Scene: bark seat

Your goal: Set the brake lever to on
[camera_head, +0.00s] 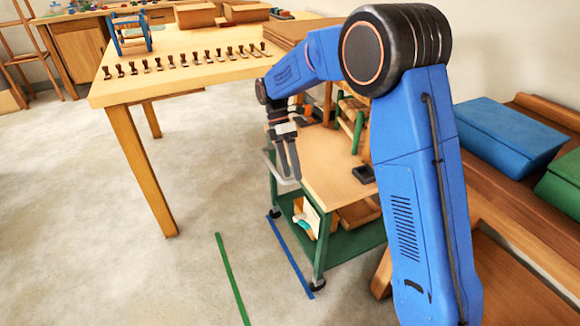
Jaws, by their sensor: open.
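A green wheeled cart (345,258) with a wooden top stands right of the middle. No brake lever can be made out for certain on it. A pale rail (268,160) runs along its left end, and a dark caster (317,285) shows at its front foot. My gripper (288,172) points down at the left end of the cart top, close to the rail. Its fingers look slightly apart with nothing between them. I cannot tell whether it touches the rail. My blue arm hides part of the cart's right side.
A small black block (364,174) and a green-and-wood rack (352,120) stand on the cart top. A long wooden table (190,76) with a row of small tools stands behind left. A bench with a blue box (508,138) is at right.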

